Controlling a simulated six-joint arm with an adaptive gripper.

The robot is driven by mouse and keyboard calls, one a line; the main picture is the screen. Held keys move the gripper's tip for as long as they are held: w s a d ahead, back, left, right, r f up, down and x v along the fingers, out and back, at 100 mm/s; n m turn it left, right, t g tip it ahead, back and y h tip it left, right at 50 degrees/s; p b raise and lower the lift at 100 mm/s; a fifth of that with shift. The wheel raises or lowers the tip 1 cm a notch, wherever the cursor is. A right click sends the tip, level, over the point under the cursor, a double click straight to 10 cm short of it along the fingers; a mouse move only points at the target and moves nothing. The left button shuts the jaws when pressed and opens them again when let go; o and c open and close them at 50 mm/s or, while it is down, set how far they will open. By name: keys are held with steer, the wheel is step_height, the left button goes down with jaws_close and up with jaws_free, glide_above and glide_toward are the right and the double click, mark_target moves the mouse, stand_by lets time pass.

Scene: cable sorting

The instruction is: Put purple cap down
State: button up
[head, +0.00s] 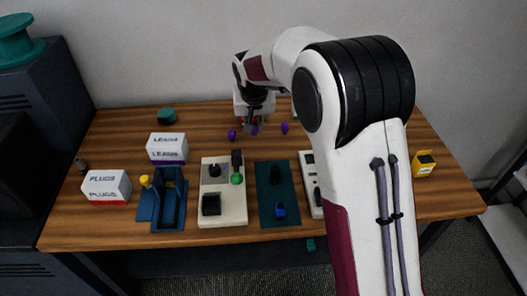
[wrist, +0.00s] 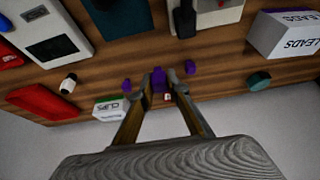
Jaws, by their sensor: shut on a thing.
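My gripper (wrist: 159,77) is shut on a purple cap (wrist: 158,86), which sits between the two fingertips in the wrist view. In the head view my gripper (head: 252,126) is low over the back of the wooden table. I cannot tell whether the held cap touches the table. Two other purple caps lie on the table, one on each side of the gripper. In the wrist view they are at its right (wrist: 190,67) and left (wrist: 127,85). In the head view they are at its left (head: 232,134) and right (head: 285,127).
The LEADS box (head: 168,149), PLUGS box (head: 107,187) and a teal round piece (head: 166,116) stand to the left. A beige panel (head: 223,213) and dark teal mat (head: 266,216) lie in front. A CLIPS box (wrist: 112,108) is nearby. My arm hides part of the right side.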

stand_by(0.4)
glide_above(255, 155)
steer(key=s, duration=0.2)
steer(key=shift+w+f, duration=0.15)
steer(key=shift+f, duration=3)
steer(key=shift+f, duration=0.1)
steer(key=shift+f, duration=1.75)
steer(key=shift+f, duration=0.2)
steer(key=o, duration=0.5)
steer(key=shift+o, duration=0.2)
steer(key=shift+r, duration=0.2)
